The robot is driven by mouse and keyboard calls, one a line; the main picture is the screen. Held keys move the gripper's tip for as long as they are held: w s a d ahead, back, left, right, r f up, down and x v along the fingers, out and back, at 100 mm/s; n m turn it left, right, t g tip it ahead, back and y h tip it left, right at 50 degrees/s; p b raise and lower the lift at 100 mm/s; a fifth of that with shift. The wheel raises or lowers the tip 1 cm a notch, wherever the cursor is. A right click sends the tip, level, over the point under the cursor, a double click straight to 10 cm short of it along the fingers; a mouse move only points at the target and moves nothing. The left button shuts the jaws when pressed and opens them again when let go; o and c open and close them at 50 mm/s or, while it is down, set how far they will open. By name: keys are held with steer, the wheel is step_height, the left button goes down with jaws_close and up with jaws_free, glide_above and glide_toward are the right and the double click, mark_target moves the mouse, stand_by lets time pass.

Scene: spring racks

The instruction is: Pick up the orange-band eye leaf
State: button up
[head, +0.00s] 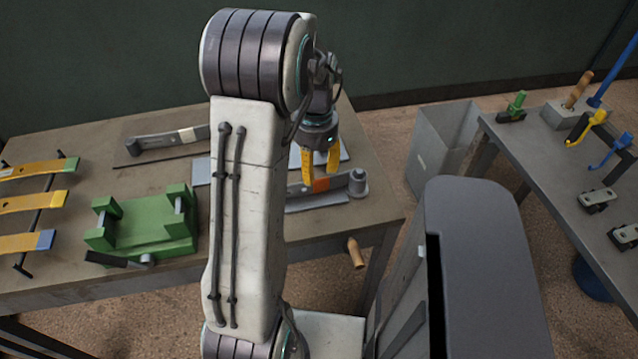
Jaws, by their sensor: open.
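The orange-band eye leaf is a grey strip with an orange band (321,185) around it and a round eye at its right end. It lies near the right end of the left workbench, partly hidden by my arm and fingers. My gripper (320,178) points down with its yellow fingers apart, one on each side of the band in this view. I cannot tell whether the fingers touch the leaf or hang above it. Nothing is visibly held.
A grey leaf with a pale band (187,135) lies farther back. A green fixture (150,232) stands left of my arm. Several yellow leaves (38,204) rest on a rack at far left. A grey bin (440,145) and a second bench (560,170) are on the right.

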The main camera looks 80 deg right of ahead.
mark_target(320, 179)
steer(key=m, duration=0.1)
steer(key=d+m, duration=0.1)
steer(key=m, duration=0.1)
steer(key=shift+s+d+r, duration=0.2)
steer(key=shift+d+r, duration=0.05)
steer(key=shift+f+m, duration=0.2)
steer(key=shift+m, duration=0.2)
steer(key=shift+s+a+f+p, duration=0.1)
steer(key=shift+f+p, duration=0.25)
steer(key=shift+f, duration=3.05)
jaws_close()
steer(key=shift+r, duration=0.1)
